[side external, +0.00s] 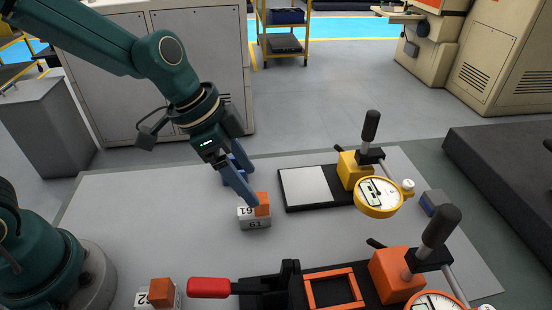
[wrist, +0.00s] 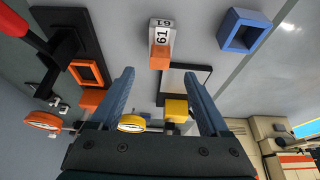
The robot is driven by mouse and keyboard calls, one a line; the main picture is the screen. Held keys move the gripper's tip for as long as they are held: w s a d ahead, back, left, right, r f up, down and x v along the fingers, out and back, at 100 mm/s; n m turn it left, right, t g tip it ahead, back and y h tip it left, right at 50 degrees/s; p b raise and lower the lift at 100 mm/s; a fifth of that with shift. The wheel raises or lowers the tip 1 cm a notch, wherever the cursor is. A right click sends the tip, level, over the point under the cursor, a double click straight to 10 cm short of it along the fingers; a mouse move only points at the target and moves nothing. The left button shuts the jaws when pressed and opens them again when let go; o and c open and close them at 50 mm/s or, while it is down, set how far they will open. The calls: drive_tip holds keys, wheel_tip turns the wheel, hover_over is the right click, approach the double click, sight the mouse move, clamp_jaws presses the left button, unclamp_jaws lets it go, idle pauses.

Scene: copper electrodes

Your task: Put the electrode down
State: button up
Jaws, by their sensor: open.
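An orange-copper electrode (side external: 263,205) sits on a white numbered block (side external: 254,222) on the grey table. In the wrist view the electrode (wrist: 159,57) and its white block (wrist: 161,36) lie ahead of my fingertips, near the middle of the gap. My gripper (side external: 253,202) is pointed down at the electrode, and a fingertip overlaps its left edge in the side view. In the wrist view my gripper (wrist: 165,76) is open, with nothing between its two blue fingers. Whether a finger touches the electrode cannot be told. A second electrode (side external: 162,292) stands on another numbered block at the front left.
A yellow dial-gauge stand (side external: 378,195) with a pale plate (side external: 305,185) is to the right. An orange gauge stand (side external: 396,272), an orange frame (side external: 333,289) and a red-handled clamp (side external: 208,288) are in front. A blue square frame (wrist: 243,31) lies nearby.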

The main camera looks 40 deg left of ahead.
drive_tip(key=s+a+r+n+t+y, duration=0.1)
drive_tip(key=s+a+r+n, duration=0.2)
drive_tip(key=s, duration=0.3)
drive_tip(key=s+a+r+n+t+y, duration=0.1)
drive_tip(key=s+a+r+n+y, duration=0.1)
drive_tip(key=s+a+r+n, duration=0.2)
drive_tip(key=s+a+n, duration=0.2)
drive_tip(key=shift+s, duration=0.4)
